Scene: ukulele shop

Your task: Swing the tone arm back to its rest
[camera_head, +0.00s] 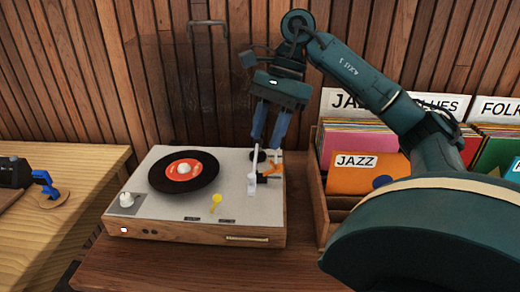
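The turntable (150,212) stands on a brown wooden top, with a black record with an orange label (184,170) on its left part. The white tone arm (252,178) lies at the right of the deck, clear of the record, its broader end toward the front. An orange piece (270,170) sits just right of it; I cannot tell whether it is the rest. My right gripper (268,143) is above the tone arm's rear end, its two blue fingers pointing down and apart. Whether they touch the arm is unclear. My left gripper is not in view.
A clear raised lid (180,80) stands behind the deck. A record crate (319,195) stands close on the right. A blue item (44,183) is on the left table.

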